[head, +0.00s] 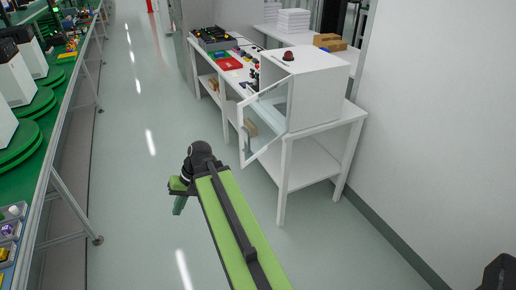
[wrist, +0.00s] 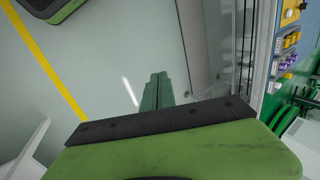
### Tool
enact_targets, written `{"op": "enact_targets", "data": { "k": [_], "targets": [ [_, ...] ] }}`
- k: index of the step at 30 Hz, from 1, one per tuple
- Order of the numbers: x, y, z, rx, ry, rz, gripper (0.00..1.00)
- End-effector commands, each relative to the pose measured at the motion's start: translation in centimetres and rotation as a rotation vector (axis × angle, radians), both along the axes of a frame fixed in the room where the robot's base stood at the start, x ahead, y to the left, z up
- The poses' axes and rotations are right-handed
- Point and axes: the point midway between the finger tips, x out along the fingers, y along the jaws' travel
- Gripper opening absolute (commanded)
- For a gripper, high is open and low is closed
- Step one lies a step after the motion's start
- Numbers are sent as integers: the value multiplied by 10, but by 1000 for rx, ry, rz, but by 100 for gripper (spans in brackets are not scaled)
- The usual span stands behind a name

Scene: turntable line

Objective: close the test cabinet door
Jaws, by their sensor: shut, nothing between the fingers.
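The test cabinet (head: 318,96) is a white box on a white table, with a red dome on its top. Its door (head: 241,139), a white frame with a clear pane, stands open. It juts out to the left from the cabinet's near corner, with its free edge over the floor beyond the table. My gripper (head: 178,207) is left of the door, apart from it, low over the aisle and pointing down. In the wrist view its green fingers (wrist: 157,91) are together with nothing between them. The door cannot be made out for sure in the wrist view.
The white table (head: 312,165) also bears a red tray (head: 228,63) and small parts farther back. A line with green turntables (head: 38,150) and a metal rail runs along the left. The aisle floor (head: 135,150) between is clear. A wall closes the right.

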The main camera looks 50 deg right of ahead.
Motion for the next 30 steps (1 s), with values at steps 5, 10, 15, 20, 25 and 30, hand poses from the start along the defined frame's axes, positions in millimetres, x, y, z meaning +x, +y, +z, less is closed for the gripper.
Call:
{"op": "enact_targets", "data": {
  "k": [5, 10, 15, 20, 25, 30],
  "targets": [
    [-13, -122, 11, 296, -187, -313, 0],
    [-63, -247, 50, 523, -449, -575, 0],
    [-137, -342, 91, 655, -704, -748, 0],
    [-180, -380, 114, 701, -833, -815, 0],
    [-187, -385, 120, 710, -857, -823, 0],
    [-172, -381, 119, 709, -855, -822, 0]
  ]
}}
